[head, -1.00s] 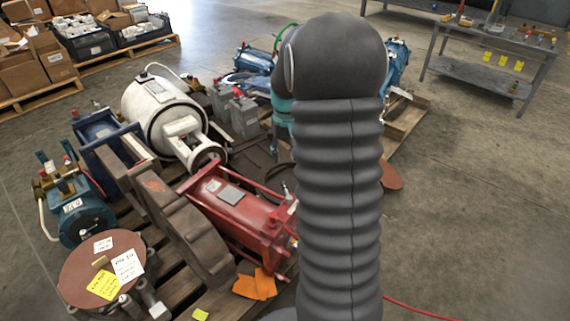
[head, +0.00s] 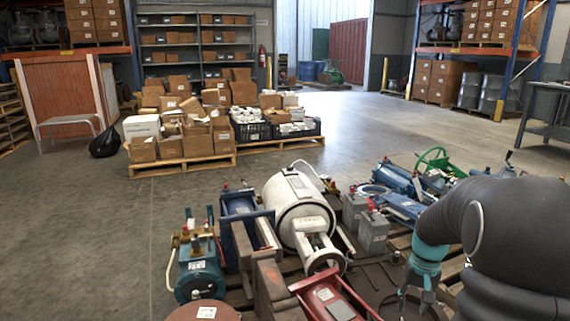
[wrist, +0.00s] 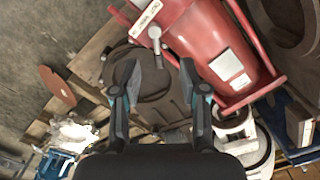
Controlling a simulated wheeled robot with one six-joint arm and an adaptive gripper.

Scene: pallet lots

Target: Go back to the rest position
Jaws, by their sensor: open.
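My gripper (head: 417,292) shows at the lower right of the head view, below a teal wrist section, pointing down over the pallet of machine parts. In the wrist view my gripper (wrist: 157,85) has its two fingers spread apart with nothing held between them. Beyond the fingers lie a dark brown round part (wrist: 150,100) and a red cylinder machine (wrist: 215,50). The red machine also shows at the bottom of the head view (head: 330,300). My grey sleeved arm covers the lower right corner of the head view.
A white motor-like drum (head: 298,212), a blue-teal pump (head: 198,270) and grey boxes (head: 373,232) crowd the pallet around my gripper. Behind stands a pallet of cardboard boxes (head: 185,147). A workbench (head: 545,130) is at the right. Open concrete floor lies at the left.

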